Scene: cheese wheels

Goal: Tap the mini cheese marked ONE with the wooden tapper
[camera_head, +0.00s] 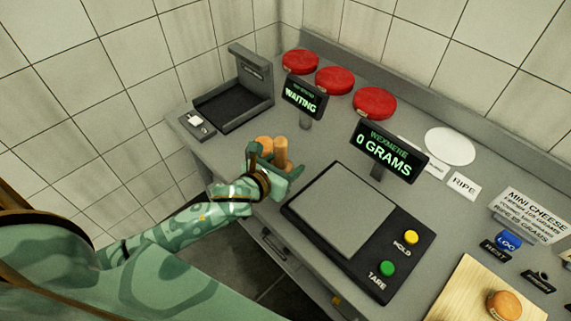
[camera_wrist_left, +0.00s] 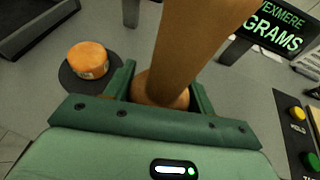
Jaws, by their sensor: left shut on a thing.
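My left gripper (camera_head: 270,174) is shut on the wooden tapper (camera_head: 281,150), which stands up out of the jaws. In the left wrist view the tapper (camera_wrist_left: 195,45) rises between the green fingers (camera_wrist_left: 160,90). An orange mini cheese (camera_wrist_left: 88,58) sits on a dark round pad (camera_wrist_left: 70,82), left of the tapper and apart from it. In the head view this cheese (camera_head: 264,143) shows just behind the gripper, partly hidden. Its label is too small to read. Another orange mini cheese (camera_head: 503,304) sits on a wooden board (camera_head: 455,300) at the lower right; its mark is unreadable too. My right gripper is out of view.
A scale (camera_head: 345,215) with a "0 GRAMS" display (camera_head: 389,150) stands right of the gripper. A "WAITING" display (camera_head: 304,98) and a dark tray device (camera_head: 232,103) stand behind. Several red wheels (camera_head: 335,80) line the back. Grey counter lies clear around the pad.

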